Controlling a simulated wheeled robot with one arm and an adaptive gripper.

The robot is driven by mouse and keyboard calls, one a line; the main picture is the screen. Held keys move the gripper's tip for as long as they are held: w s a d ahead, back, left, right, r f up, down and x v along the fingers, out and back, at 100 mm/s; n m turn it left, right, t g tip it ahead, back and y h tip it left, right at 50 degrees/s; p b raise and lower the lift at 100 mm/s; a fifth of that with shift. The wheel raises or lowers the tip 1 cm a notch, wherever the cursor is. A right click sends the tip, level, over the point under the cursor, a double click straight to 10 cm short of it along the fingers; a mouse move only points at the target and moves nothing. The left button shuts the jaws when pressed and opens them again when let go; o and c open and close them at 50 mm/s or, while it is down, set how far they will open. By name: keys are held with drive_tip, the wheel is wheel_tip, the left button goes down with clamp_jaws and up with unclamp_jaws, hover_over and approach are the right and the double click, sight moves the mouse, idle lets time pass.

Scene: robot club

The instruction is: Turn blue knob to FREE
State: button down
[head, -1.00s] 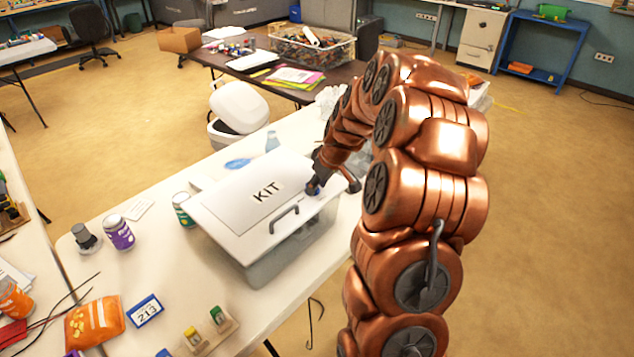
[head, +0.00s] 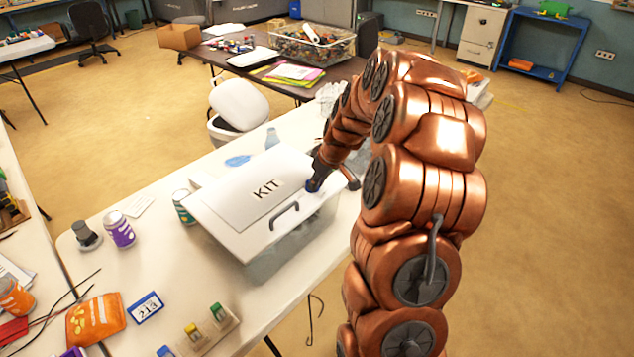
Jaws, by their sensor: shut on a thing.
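A large clear box with a white lid (head: 232,217) marked KIT stands on the white table, with a grey handle (head: 284,215) on its front edge. A small patch of the blue knob (head: 312,188) shows at the lid's right side. My gripper (head: 320,181) reaches down over that spot from above, shut on the blue knob. The fingers and arm hide most of the knob. I cannot see a FREE mark or which way the knob points.
A green can (head: 183,207) stands close to the box's left side, with a purple can (head: 119,230) farther left. A wooden block with coloured pieces (head: 205,330) lies in front. An orange pouch (head: 95,320) and a blue 213 sign (head: 146,307) sit at front left.

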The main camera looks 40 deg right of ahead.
drive_tip(key=shift+f+m+b, duration=0.1)
drive_tip(key=shift+m+b, duration=0.2)
drive_tip(key=shift+b, duration=0.1)
drive_tip(key=m+b, duration=0.1)
drive_tip(key=m+h+b, duration=0.1)
drive_tip(key=shift+a+f+m+b, duration=0.15)
drive_tip(key=shift+a+m+b, duration=0.15)
drive_tip(key=shift+m, duration=0.1)
drive_tip(key=m+b, duration=0.1)
drive_tip(key=m+h, duration=0.1)
drive_tip(key=m, duration=0.1)
drive_tip(key=m+h+b, duration=0.1)
drive_tip(key=shift+a+m+b, duration=0.3)
drive_tip(key=m, duration=0.1)
drive_tip(key=m+g+h+b, duration=0.1)
drive_tip(key=m, duration=0.1)
drive_tip(key=m+b, duration=0.1)
drive_tip(key=m, duration=0.1)
drive_tip(key=shift+w+a+r+h, duration=0.2)
drive_tip(key=shift+w+a+h, duration=0.1)
drive_tip(key=shift+w+h, duration=0.1)
drive_tip(key=shift+w+a+m+g+b, duration=0.15)
drive_tip(key=shift+m+g+b, duration=0.3)
drive_tip(key=shift+m, duration=0.75)
drive_tip(key=shift+w+a+m+g+b, duration=0.1)
drive_tip(key=shift+w+m+g+b, duration=0.1)
drive_tip(key=shift+m+g, duration=0.75)
drive_tip(key=shift+m+t+h, duration=0.3)
drive_tip(key=shift+m, duration=0.15)
